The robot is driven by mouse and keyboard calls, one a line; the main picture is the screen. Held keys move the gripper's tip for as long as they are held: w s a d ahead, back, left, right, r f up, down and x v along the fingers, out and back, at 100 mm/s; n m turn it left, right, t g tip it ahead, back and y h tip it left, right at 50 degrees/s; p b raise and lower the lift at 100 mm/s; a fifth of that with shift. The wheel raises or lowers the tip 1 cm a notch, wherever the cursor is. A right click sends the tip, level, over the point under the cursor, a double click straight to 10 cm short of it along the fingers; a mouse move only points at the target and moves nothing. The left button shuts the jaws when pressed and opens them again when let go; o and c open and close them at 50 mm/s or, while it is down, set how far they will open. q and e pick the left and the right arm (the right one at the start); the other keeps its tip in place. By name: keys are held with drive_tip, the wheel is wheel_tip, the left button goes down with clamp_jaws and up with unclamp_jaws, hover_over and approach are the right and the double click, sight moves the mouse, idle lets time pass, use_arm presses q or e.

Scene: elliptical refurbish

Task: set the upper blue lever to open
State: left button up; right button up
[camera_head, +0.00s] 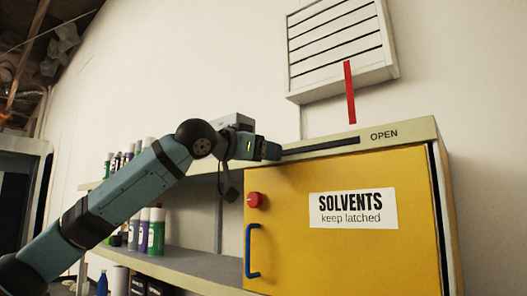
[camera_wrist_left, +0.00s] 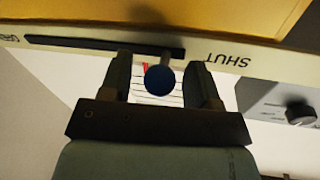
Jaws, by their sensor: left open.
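The upper blue lever shows in the left wrist view as a round blue knob (camera_wrist_left: 160,81) on a short stem. It stands at the SHUT end of a dark slot (camera_wrist_left: 90,43) in the cabinet's pale top strip. My left gripper (camera_wrist_left: 159,66) is open, with one finger on each side of the knob; I cannot tell whether either finger touches it. In the head view my left gripper (camera_head: 272,151) is at the left end of the slot (camera_head: 325,146) and hides the lever. The OPEN label (camera_head: 384,135) is beyond the slot's right end. My right gripper is out of view.
The yellow cabinet door (camera_head: 345,240) has a red knob (camera_head: 255,200), a blue handle (camera_head: 252,250) and a SOLVENTS sign (camera_head: 352,208). A red strip (camera_head: 350,92) hangs from the wall vent (camera_head: 338,48). Shelves with bottles (camera_head: 156,232) stand left. The slot's right part looks clear.

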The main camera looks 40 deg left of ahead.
use_arm(q)
clamp_jaws()
drive_tip(key=shift+d, duration=0.5)
drive_tip(key=d, duration=0.5)
drive_tip(key=s+d+b, duration=0.1)
drive_tip(key=d, duration=1.1)
drive_tip(key=shift+s+d, duration=0.1)
drive_tip(key=shift+s, duration=0.15)
drive_tip(key=shift+c, duration=1.4)
unclamp_jaws()
drive_tip(key=shift+o, duration=1.4)
drive_tip(key=shift+d, duration=0.15)
